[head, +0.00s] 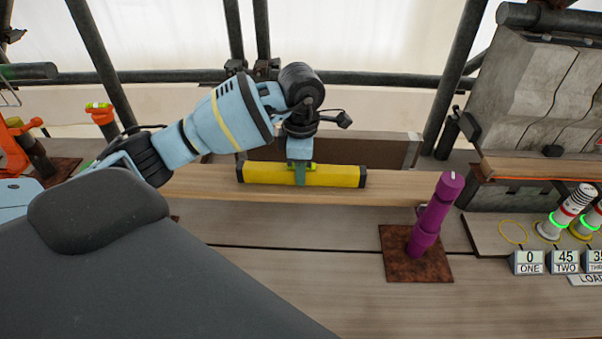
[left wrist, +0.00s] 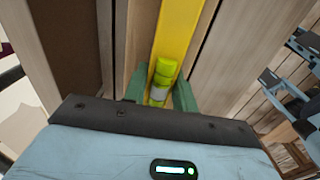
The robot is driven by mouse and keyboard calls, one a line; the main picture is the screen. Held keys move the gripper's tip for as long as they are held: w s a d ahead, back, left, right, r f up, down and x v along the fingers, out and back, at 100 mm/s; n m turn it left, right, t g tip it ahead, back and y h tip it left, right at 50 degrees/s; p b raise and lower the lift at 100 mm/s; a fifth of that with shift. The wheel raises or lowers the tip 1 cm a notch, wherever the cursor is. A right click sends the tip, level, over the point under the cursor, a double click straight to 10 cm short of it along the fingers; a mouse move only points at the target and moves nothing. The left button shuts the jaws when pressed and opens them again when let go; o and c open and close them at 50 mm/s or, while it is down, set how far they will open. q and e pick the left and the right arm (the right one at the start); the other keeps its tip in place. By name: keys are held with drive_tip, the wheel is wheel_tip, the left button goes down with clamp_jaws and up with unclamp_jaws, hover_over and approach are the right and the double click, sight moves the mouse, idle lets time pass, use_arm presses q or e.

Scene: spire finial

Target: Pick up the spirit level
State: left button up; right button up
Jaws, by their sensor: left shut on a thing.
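The spirit level is a yellow bar with black ends (head: 335,176), lying lengthwise along a light wooden plank in the head view. In the left wrist view the yellow bar (left wrist: 180,33) runs up from between the fingers, with its green vial at the jaws. My left gripper (head: 300,172) comes down from above and is shut around the middle of the level; its green fingers also show in the left wrist view (left wrist: 159,95). I cannot tell whether the level touches the plank.
A purple post (head: 433,215) on a rusty plate (head: 398,262) stands right of the level. Several ringed cylinders (head: 566,212) and number blocks (head: 527,263) are at the far right. An orange-topped post (head: 99,113) stands at left. Bare boards (head: 300,235) lie in front.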

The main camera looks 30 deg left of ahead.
use_arm(q)
clamp_jaws()
drive_tip(key=shift+r, duration=0.1)
drive_tip(key=shift+r, duration=0.45)
wheel_tip(320, 180, up, 2)
drive_tip(key=shift+r, duration=0.15)
drive_tip(key=s+d, duration=0.3)
drive_tip(key=s, duration=0.4)
drive_tip(key=s+d+r, duration=0.1)
drive_tip(key=s+d, duration=0.2)
drive_tip(key=s, duration=0.4)
drive_tip(key=shift+s+d+r, duration=0.3)
